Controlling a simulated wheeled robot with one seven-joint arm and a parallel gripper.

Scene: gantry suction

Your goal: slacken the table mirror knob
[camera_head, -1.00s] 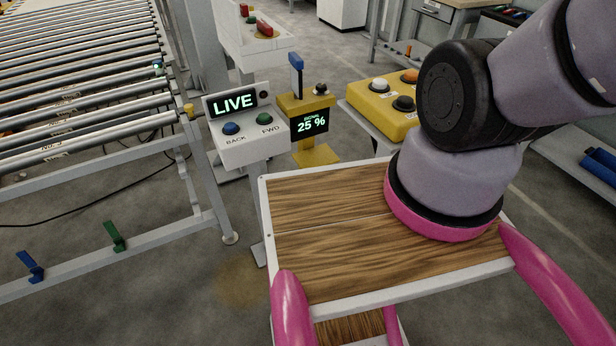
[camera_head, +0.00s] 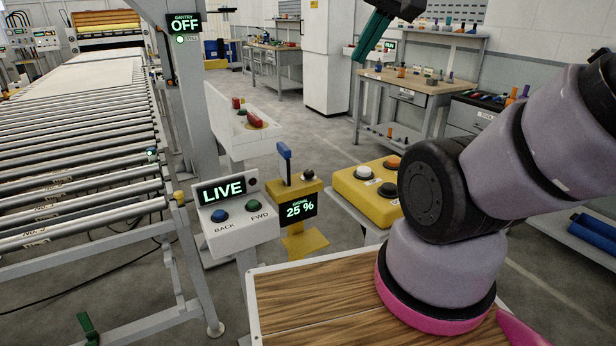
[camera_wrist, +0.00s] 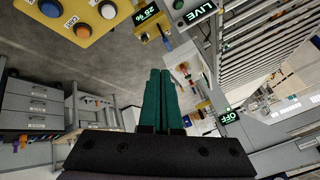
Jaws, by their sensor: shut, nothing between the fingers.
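I cannot make out a table mirror or its knob in either view. A workbench (camera_head: 410,87) at the back right has several small items on it, too small to tell apart. My gripper (camera_head: 361,54) hangs at the top of the head view, its teal fingers pointing down and left in front of the back of the room. In the wrist view my gripper (camera_wrist: 160,74) shows its two teal fingers side by side, closed together, with nothing between them.
A white LIVE console (camera_head: 236,234), a yellow 25 % stand (camera_head: 283,200) and a yellow button box (camera_head: 365,204) stand ahead. A roller conveyor (camera_head: 80,150) runs along the left. A wood-topped surface (camera_head: 310,300) lies close in front. Open floor (camera_head: 310,140) lies beyond.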

